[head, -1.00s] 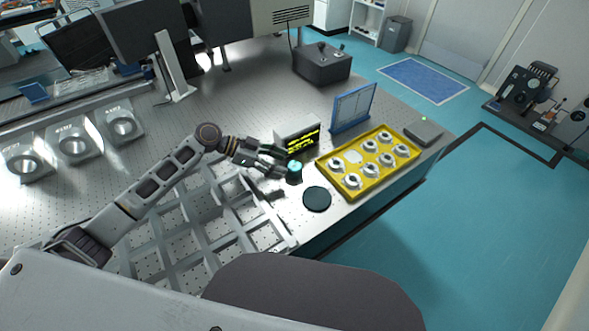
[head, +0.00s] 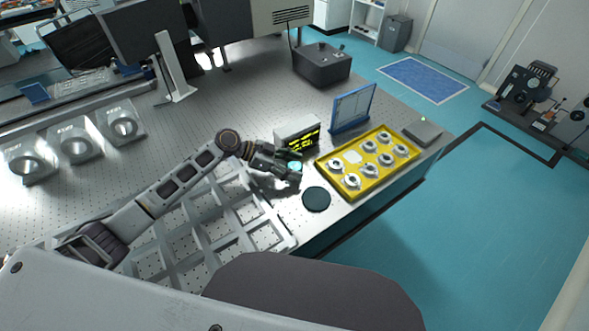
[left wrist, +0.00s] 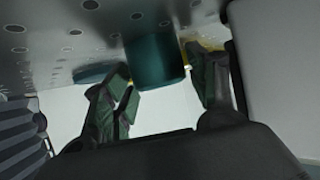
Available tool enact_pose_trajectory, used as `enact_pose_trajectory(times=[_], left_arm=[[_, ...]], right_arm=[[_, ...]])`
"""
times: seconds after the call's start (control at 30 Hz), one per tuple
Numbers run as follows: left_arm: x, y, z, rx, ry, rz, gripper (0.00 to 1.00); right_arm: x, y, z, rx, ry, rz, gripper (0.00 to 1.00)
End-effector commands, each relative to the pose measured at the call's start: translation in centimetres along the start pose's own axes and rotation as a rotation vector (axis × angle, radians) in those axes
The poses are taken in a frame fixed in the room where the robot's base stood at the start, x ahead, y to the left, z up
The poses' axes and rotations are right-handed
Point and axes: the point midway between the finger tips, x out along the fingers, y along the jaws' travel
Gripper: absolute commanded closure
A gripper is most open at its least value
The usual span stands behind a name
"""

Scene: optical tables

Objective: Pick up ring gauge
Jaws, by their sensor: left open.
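A short dark cylinder with a teal top (head: 295,167), which I take to be the ring gauge, stands on the perforated table. My left gripper (head: 291,167) reaches it from the left, and its fingers partly hide it in the head view. In the left wrist view the teal cylinder (left wrist: 155,60) is between the two spread fingers of the left gripper (left wrist: 162,84). The gripper is open, and I cannot tell whether either finger touches the cylinder. My right gripper is not in view.
A dark round pad (head: 316,198) lies just in front of the cylinder. A yellow tray (head: 352,194) with several metal ring parts is to the right. A small display box (head: 283,135) stands close behind, and a blue panel (head: 352,108) further right. A grey divided frame (head: 205,240) lies under my arm.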

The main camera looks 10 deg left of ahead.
Motion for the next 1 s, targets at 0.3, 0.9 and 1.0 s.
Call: enact_pose_trajectory(times=[0.3,0.9,1.0], left_arm=[[0.7,-0.1,0.0,0.001,0.000,-0.002,0.42],[0.7,0.0,0.0,0.000,0.000,-0.001,0.84],[0.7,-0.1,-0.1,0.001,0.001,-0.002,0.84]], right_arm=[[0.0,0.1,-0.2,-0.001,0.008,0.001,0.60],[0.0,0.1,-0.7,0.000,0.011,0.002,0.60],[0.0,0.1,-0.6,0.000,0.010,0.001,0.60]])
